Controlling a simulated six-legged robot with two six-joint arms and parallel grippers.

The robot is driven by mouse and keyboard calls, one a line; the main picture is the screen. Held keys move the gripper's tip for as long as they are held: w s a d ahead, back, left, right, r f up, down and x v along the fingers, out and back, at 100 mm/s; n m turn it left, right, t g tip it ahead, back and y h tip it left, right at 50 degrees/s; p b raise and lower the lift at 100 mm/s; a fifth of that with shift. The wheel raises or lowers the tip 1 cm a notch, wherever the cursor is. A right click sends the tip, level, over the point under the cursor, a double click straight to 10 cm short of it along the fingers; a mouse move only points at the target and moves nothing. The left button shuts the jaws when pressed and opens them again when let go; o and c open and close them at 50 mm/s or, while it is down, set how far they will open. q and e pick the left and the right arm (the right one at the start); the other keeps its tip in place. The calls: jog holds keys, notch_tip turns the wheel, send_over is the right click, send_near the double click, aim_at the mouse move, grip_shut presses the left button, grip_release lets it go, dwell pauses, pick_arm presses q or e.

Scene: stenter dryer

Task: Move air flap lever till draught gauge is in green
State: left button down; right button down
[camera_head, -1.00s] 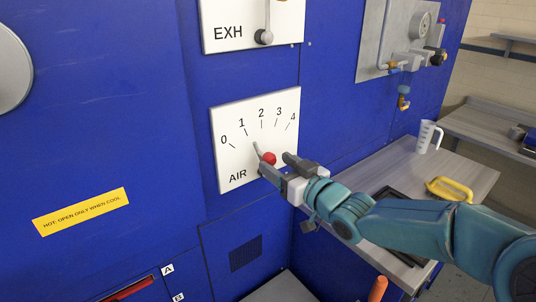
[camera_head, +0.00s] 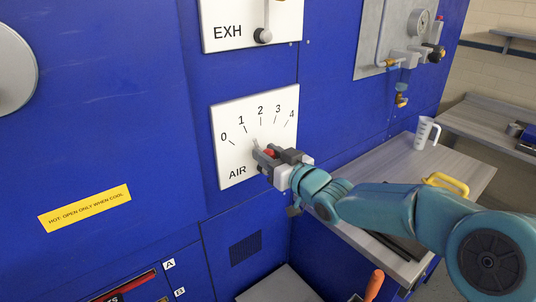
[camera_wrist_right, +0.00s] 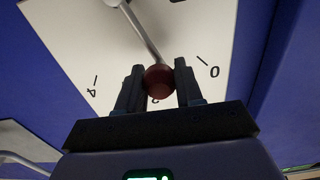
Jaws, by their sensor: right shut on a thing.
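The AIR plate (camera_head: 232,160) is white, with a scale from 0 to 4, on the blue dryer wall. Its grey lever ends in a red ball knob (camera_head: 269,153), which also shows in the right wrist view (camera_wrist_right: 158,80). My right gripper (camera_head: 272,156) is shut on the knob, a finger on each side. In the right wrist view the knob lies between the 0 and 4 marks and partly hides a numeral. A round gauge (camera_head: 420,22) is at the upper right; its reading is too small to tell. My left gripper is not in view.
The EXH plate (camera_head: 250,20) with its own lever is above. A yellow hot-warning label (camera_head: 85,208) is at the left. A grey bench (camera_head: 440,170) at the right holds a white jug (camera_head: 426,133) and a yellow-handled item (camera_head: 447,184). An orange handle (camera_head: 375,283) is below.

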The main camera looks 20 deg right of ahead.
jog(key=shift+w+d+r+m+p, duration=0.25)
jog(key=shift+d+r+m+p, duration=0.25)
jog(key=shift+d+m+p, duration=0.4)
jog(key=shift+w+d+f+m+p, duration=0.15)
jog(key=shift+d+m+p, duration=0.1)
jog(key=shift+m, duration=0.25)
jog(key=shift+w+d+r+m+p, duration=0.15)
jog(key=shift+d+m, duration=0.1)
jog(key=shift+m, duration=0.25)
jog(key=shift+f, duration=0.1)
jog(key=c, duration=0.8)
grip_release()
jog(key=shift+o, duration=0.2)
jog(key=shift+f, duration=0.1)
jog(key=shift+s, duration=0.15)
